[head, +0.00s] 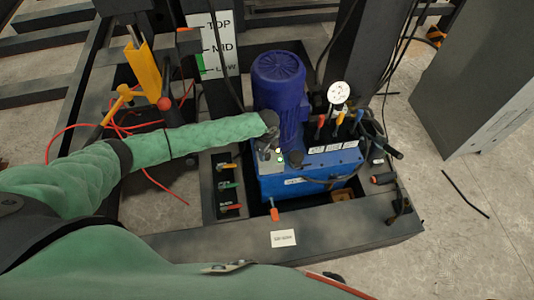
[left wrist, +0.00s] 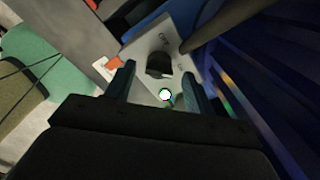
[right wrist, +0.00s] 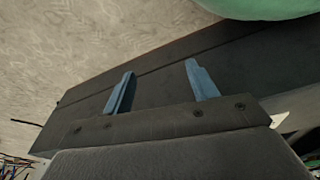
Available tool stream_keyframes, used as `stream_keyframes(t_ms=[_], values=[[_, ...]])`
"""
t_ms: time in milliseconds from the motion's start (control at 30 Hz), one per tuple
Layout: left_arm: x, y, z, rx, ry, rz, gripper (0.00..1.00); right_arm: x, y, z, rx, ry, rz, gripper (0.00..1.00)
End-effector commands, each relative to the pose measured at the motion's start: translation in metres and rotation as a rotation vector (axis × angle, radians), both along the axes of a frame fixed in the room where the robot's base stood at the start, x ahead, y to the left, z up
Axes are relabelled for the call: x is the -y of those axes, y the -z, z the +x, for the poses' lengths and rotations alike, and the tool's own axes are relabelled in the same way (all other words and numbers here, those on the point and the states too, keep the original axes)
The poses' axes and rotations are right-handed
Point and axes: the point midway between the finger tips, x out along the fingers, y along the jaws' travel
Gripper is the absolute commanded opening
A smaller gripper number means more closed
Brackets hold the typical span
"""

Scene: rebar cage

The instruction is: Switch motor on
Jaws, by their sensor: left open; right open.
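The blue motor (head: 279,80) stands upright on a blue tank (head: 300,183) in the head view. My left gripper (head: 270,155) is at the front left of the motor, partly hidden by its own arm. In the left wrist view my left gripper (left wrist: 160,82) is open, its fingers either side of a black knob (left wrist: 158,64) on a pale switch plate (left wrist: 150,42). I cannot tell whether they touch the knob. A lit white-green lamp (left wrist: 165,95) shows just below it. My right gripper (right wrist: 160,82) is open and empty over a dark beam in the right wrist view.
A pressure gauge (head: 339,93) and several coloured levers stand right of the motor. More valve levers (head: 229,186) sit left of the tank. A dark steel frame (head: 350,238) surrounds the unit. A grey panel (head: 480,80) stands at right; concrete floor beside it is mostly clear.

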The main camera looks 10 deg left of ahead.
Motion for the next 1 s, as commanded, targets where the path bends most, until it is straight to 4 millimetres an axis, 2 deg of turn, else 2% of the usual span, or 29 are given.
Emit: stream_keyframes(t_ms=[200, 400, 567, 1000], values=[[0.0, -0.033, 0.0, 0.002, 0.001, -0.001, 0.54, -0.01, -0.022, 0.008, -0.009, 0.005, 0.01, 0.58], [-0.001, -0.055, 0.0, 0.0, 0.0, 0.001, 0.54, -0.014, -0.037, 0.013, -0.019, 0.007, 0.013, 0.58], [-0.001, -0.061, 0.0, 0.0, 0.0, 0.0, 0.54, -0.014, -0.042, 0.014, -0.02, 0.008, 0.014, 0.58], [0.0, -0.061, 0.0, 0.0, 0.0, 0.0, 0.54, -0.014, -0.042, 0.015, -0.019, 0.008, 0.013, 0.58]])
